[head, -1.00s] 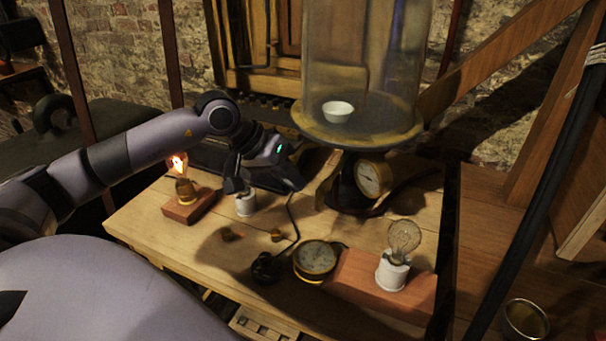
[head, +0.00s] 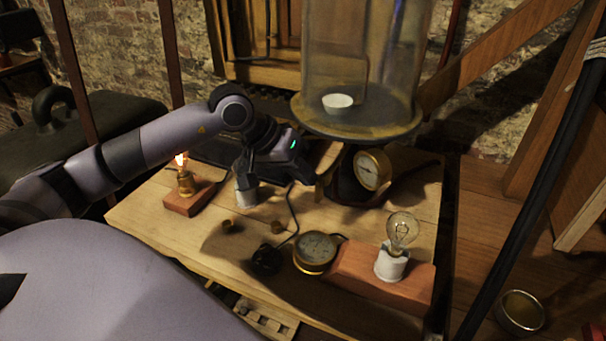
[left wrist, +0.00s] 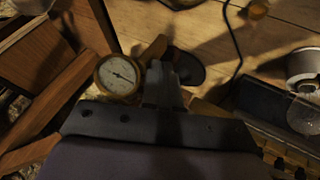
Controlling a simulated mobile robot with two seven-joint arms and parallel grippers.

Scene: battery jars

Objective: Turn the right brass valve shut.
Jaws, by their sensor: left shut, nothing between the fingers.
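Two small brass knobs stand low on the wooden table, a left one (head: 228,226) and a right one (head: 277,227). I cannot tell for certain that they are the valves, nor how they are turned. A brass knob also shows at the top edge of the left wrist view (left wrist: 257,9). My left gripper (head: 306,181) is behind and above the right knob, apart from it, beside the pump's wooden arm (head: 326,168). Its fingers (left wrist: 165,75) are together and empty in the left wrist view. My right gripper is out of view.
A glass bell jar (head: 330,50) stands on its round plate above a brass gauge (head: 372,170). A flat gauge (head: 316,250), a clear bulb (head: 403,230), a lit bulb (head: 182,160) and a white socket (head: 246,196) surround the knobs. A black cable runs beside the right knob.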

